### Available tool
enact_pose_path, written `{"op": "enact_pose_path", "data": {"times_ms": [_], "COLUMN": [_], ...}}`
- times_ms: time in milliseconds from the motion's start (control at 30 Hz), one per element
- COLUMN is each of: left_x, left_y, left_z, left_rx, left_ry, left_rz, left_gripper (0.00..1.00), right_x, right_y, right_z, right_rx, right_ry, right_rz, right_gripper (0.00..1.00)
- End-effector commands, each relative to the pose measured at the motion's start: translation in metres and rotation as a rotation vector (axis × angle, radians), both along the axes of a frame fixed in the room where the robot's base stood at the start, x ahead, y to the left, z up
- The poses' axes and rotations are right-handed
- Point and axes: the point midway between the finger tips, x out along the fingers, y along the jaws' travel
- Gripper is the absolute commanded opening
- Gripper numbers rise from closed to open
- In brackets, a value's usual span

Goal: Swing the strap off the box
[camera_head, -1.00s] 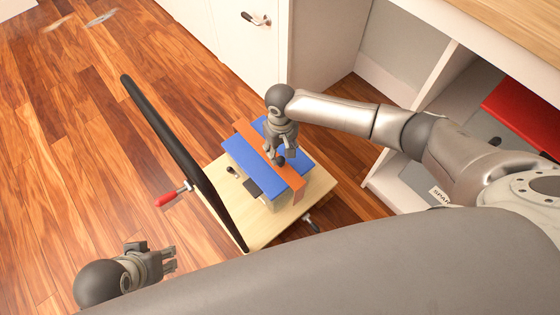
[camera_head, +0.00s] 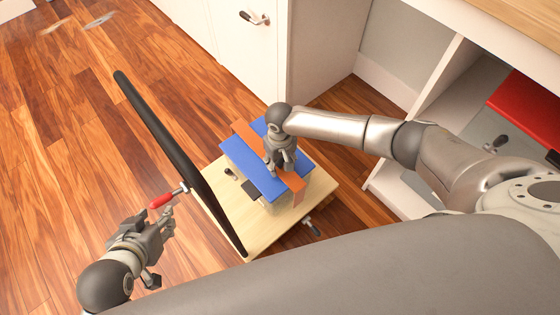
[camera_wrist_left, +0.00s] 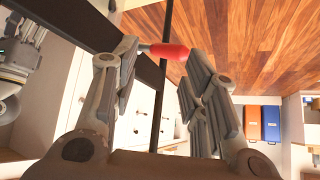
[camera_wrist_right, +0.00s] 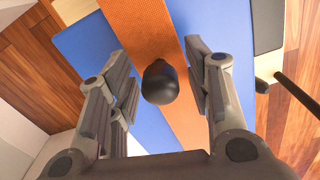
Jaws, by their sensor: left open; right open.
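An orange strap (camera_head: 297,188) lies across the blue lid (camera_head: 240,158) of a box on a light wooden cart top. In the right wrist view the strap (camera_wrist_right: 140,28) bears a dark rounded knob (camera_wrist_right: 160,82). My right gripper (camera_head: 278,172) is open above the strap, its fingers on both sides of the knob with gaps showing. My left gripper (camera_head: 163,214) is open just below a red handle (camera_head: 162,200) at the cart's side. In the left wrist view the red handle (camera_wrist_left: 165,51) shows between the fingertips; contact is unclear.
A long black bar (camera_head: 165,140) stands along the cart's left side. The wooden top (camera_head: 318,190) has dark fittings beside the box. A white cabinet (camera_head: 245,60) and shelves with a red item (camera_head: 530,100) stand behind and right.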

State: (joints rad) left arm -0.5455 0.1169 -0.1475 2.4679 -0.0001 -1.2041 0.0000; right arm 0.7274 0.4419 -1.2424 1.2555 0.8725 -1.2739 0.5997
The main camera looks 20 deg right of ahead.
Motion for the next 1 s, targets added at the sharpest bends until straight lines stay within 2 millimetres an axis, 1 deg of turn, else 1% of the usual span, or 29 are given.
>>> {"op": "enact_pose_path", "data": {"times_ms": [33, 300, 367, 400, 600, 700, 767, 1000], "left_x": [0.0, 0.0, 0.0, 0.0, 0.0, -0.003, -0.011, -0.051], "left_y": [0.0, 0.0, 0.0, 0.0, 0.0, 0.001, 0.004, 0.017], "left_z": [0.0, 0.0, 0.0, 0.0, 0.0, 0.0, -0.004, -0.018], "left_rx": [0.0, 0.0, 0.0, 0.0, 0.0, 0.003, 0.013, 0.053], "left_ry": [0.0, 0.001, 0.001, 0.001, 0.001, 0.016, 0.06, 0.253], "left_rz": [0.0, 0.0, 0.0, 0.0, 0.0, 0.0, 0.006, 0.021], "left_gripper": [0.41, 0.41, 0.41, 0.41, 0.41, 0.41, 0.41, 0.41], "right_x": [0.0, 0.0, 0.0, 0.0, 0.0, 0.004, 0.007, 0.027], "right_y": [0.0, 0.0, 0.0, 0.0, 0.0, 0.001, 0.002, 0.007], "right_z": [0.0, 0.0, 0.0, 0.0, 0.0, 0.003, 0.006, 0.022], "right_rx": [0.0, 0.0, 0.0, 0.0, 0.0, -0.004, -0.009, -0.039], "right_ry": [0.0, 0.0, 0.0, 0.0, 0.0, 0.004, 0.011, 0.066], "right_rz": [0.0, 0.0, 0.0, 0.0, 0.0, 0.0, -0.002, -0.005], "right_gripper": [0.45, 0.1, 0.02, 0.0, 0.0, 0.0, 0.0, 0.0]}}
